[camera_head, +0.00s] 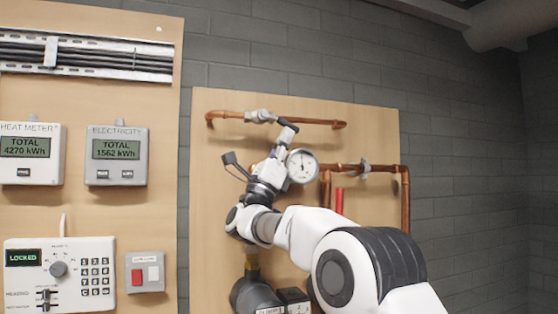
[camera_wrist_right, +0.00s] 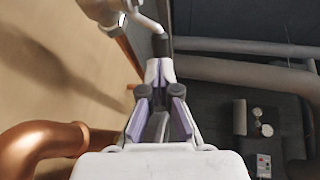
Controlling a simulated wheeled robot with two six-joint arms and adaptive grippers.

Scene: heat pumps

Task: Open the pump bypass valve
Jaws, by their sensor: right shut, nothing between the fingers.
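The bypass valve (camera_head: 260,116) sits on the upper copper pipe of the wooden board. Its lever slants down to the right, with a dark grip (camera_head: 288,131). My right gripper (camera_head: 283,145) is just below the lever's end. In the right wrist view, the gripper's fingers (camera_wrist_right: 160,70) are together and empty, with the dark grip (camera_wrist_right: 160,46) just beyond their tips. I cannot tell whether they touch it. The valve body (camera_wrist_right: 103,10) shows at the top of that view. My left gripper is not in view.
A round gauge (camera_head: 302,166) is close to the right of my gripper. A second valve (camera_head: 365,167) and a red handle (camera_head: 339,200) are further right. A dark pump (camera_head: 255,296) is below my arm. Meters and a keypad panel (camera_head: 60,275) hang at left.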

